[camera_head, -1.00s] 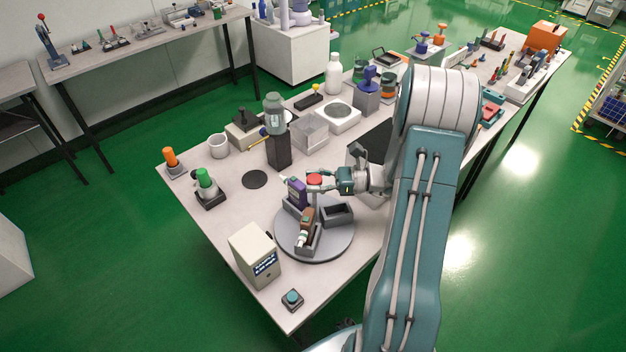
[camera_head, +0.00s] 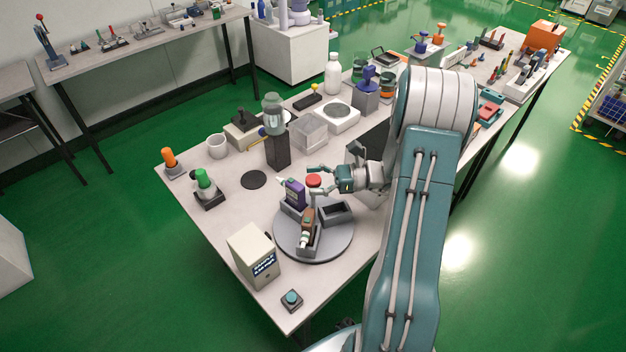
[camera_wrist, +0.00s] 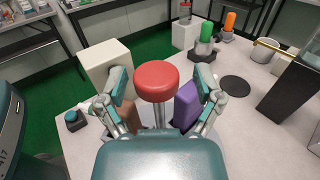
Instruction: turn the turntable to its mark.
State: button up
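The grey round turntable (camera_head: 338,247) sits on the table with several dark holders on it. A red knob (camera_head: 314,180) on a grey post rises at its middle. One holder has a purple handheld tester (camera_head: 295,192), another a brown tester (camera_head: 308,216), and the holder at right (camera_head: 335,212) looks empty. My gripper (camera_head: 319,179) is open at the red knob. In the wrist view the knob (camera_wrist: 157,80) stands between my spread fingers (camera_wrist: 158,85), with a gap on each side. I cannot make out the turntable's mark.
A beige box with a display (camera_head: 254,256) and a teal button (camera_head: 291,299) stand close by the turntable. A dark post with a jar (camera_head: 277,140), a black disc (camera_head: 254,180) and a green-handled tool (camera_head: 205,185) are to the left.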

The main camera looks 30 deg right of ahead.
jog(key=shift+d, duration=0.1)
jog(key=v, duration=1.2)
